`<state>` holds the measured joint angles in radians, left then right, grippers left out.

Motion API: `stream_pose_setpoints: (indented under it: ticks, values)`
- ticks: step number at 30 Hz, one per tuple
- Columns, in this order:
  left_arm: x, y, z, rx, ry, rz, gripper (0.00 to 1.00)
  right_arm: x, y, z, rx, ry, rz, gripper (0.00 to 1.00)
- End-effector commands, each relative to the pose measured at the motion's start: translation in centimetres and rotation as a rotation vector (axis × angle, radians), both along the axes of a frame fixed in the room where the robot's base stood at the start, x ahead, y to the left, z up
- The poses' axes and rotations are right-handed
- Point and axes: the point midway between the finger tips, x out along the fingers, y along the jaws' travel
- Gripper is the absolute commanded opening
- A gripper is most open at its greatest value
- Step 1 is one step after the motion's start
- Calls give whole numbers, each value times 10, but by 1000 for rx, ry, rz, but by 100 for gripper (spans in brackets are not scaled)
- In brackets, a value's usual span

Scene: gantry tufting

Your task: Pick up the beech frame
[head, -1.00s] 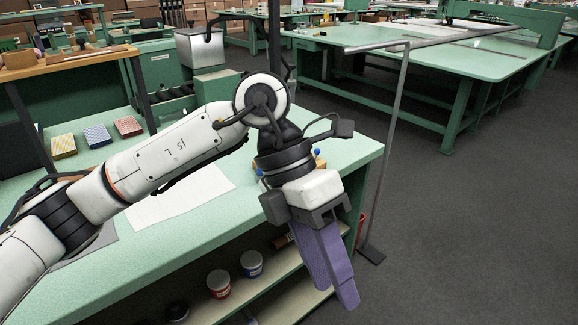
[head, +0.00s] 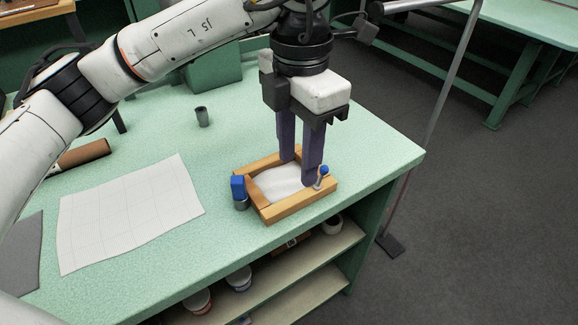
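The beech frame (head: 290,208) is a small rectangular wooden frame with pale cloth (head: 276,182) inside it. It lies near the right front edge of the green table. My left gripper (head: 300,172) points straight down over the back right part of the frame. Its two purple fingers are apart with a gap between them. The nearer finger hides part of the cloth and the frame's right side. I cannot tell whether the fingertips touch the frame. My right gripper is not in view.
A blue-topped piece (head: 238,188) stands at the frame's left corner and a blue-headed peg (head: 323,171) at its right. A gridded sheet (head: 130,212) lies left on the table (head: 215,255). A grey cylinder (head: 202,117) stands behind. A metal post (head: 440,110) rises at right.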

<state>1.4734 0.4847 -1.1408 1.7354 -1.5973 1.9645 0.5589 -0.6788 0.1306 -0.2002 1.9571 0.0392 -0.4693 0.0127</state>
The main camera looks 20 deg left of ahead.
Motion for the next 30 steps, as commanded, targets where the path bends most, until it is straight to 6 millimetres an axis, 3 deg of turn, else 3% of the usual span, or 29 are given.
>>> stream_pose_setpoints:
  ticks: [6,18,27,30]
  values:
    - [0,0,-25,0,1,0,39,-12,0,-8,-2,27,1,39]
    - [-6,4,-74,0,3,1,39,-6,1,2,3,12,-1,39]
    - [-5,4,-79,-1,1,0,39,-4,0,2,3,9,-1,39]
    - [-5,4,-79,-1,1,0,24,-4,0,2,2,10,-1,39]
